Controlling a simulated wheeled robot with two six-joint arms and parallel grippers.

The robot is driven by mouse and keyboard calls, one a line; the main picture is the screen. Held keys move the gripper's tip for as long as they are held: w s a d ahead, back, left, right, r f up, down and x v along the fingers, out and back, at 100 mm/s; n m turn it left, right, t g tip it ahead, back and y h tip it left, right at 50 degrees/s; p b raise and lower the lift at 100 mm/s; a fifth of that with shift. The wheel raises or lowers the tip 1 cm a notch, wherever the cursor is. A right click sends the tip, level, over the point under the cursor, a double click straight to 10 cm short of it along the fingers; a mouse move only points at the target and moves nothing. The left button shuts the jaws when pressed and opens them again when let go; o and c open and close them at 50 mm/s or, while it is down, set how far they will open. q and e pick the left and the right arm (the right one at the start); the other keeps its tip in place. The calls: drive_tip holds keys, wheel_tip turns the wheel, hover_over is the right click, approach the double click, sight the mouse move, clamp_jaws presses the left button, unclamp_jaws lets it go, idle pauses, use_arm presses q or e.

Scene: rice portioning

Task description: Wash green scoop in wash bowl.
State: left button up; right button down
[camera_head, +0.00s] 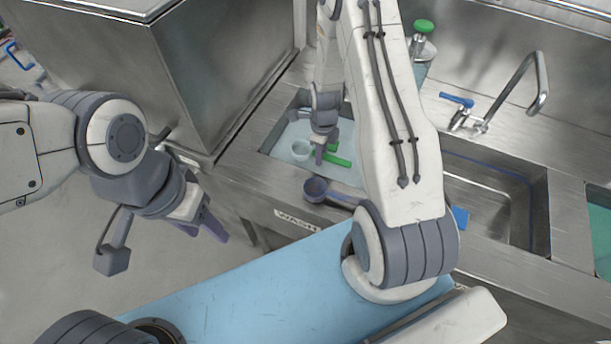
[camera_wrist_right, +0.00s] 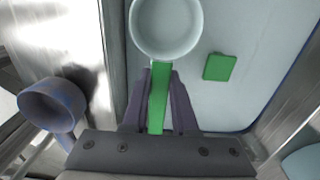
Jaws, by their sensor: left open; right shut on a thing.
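The green scoop has a pale round cup (camera_head: 300,150) and a green handle (camera_wrist_right: 159,95). My right gripper (camera_head: 322,156) is shut on this handle, inside or just over the wash bowl (camera_head: 276,150). In the right wrist view the cup (camera_wrist_right: 166,25) lies ahead of the fingers, above the pale blue bowl floor (camera_wrist_right: 225,105). I cannot tell whether the scoop touches the water or the floor. My left gripper (camera_head: 208,228) is open and empty, over the floor left of the counter. My right arm hides part of the sink area.
A small green block (camera_wrist_right: 219,67) lies in the wash bowl. A blue-purple scoop (camera_head: 317,189) rests by the counter's front edge, near the WASH label (camera_head: 297,220). An empty sink basin (camera_head: 480,195), a tap (camera_head: 540,85) and a green-capped bottle (camera_head: 422,50) are to the right.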

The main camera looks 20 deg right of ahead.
drive_tip(key=shift+r+p, duration=2.45)
drive_tip(key=shift+r, duration=1.2)
